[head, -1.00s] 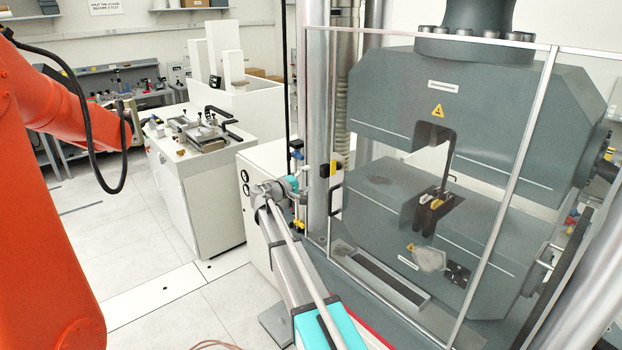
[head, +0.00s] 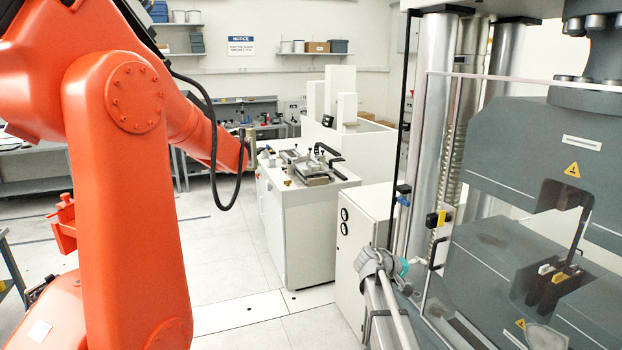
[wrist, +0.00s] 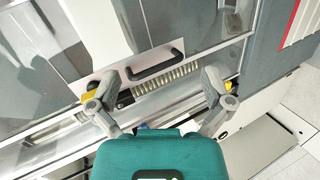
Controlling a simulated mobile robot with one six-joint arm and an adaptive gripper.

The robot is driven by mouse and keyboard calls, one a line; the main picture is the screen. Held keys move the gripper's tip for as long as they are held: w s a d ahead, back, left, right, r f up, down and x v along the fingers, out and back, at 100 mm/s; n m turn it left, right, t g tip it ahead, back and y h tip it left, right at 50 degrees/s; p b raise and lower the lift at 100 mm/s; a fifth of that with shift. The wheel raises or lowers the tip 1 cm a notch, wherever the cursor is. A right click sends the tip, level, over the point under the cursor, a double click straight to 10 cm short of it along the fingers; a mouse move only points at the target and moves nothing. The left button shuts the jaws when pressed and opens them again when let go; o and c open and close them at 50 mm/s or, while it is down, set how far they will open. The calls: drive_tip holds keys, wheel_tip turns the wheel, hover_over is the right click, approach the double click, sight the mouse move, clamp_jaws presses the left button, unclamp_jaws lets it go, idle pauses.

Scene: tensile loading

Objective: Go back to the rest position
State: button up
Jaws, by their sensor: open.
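My gripper (wrist: 162,98) shows in the wrist view with its teal body at the bottom. Its two grey fingers are spread wide and nothing is held between them. Beyond the fingers is a black bar handle (wrist: 157,62) on a clear panel, apart from them in the picture. In the head view my gripper (head: 403,272) is low right of centre, at the end of a grey arm, beside the clear guard of the testing machine. Its fingertips are small and hard to make out there. The handle (head: 437,252) shows just to its right.
The grey testing machine (head: 480,265) fills the right side. A large orange robot arm (head: 125,200) stands at left. A white cabinet (head: 313,235) with fixtures on top stands behind, beside a white unit (head: 358,225). Pale floor (head: 235,255) is clear between.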

drive_tip(key=s+a+f+g+y+b, duration=0.1)
drive_tip(key=s+a+f+y, duration=0.3)
drive_tip(key=s, duration=0.5)
drive_tip(key=s+a+f+m+g+y+b, duration=0.1)
drive_tip(key=s+a+f+y+b, duration=0.2)
drive_tip(key=s+a+f, duration=0.3)
drive_tip(key=s+a+f+g+y+b, duration=0.1)
drive_tip(key=s+a+f+y, duration=0.4)
drive_tip(key=s, duration=0.7)
wheel_tip(320, 180, down, 3)
drive_tip(key=shift+a+r+m+g+y+b, duration=0.15)
drive_tip(key=shift+a+m+g+y+b, duration=0.2)
drive_tip(key=shift+b, duration=0.25)
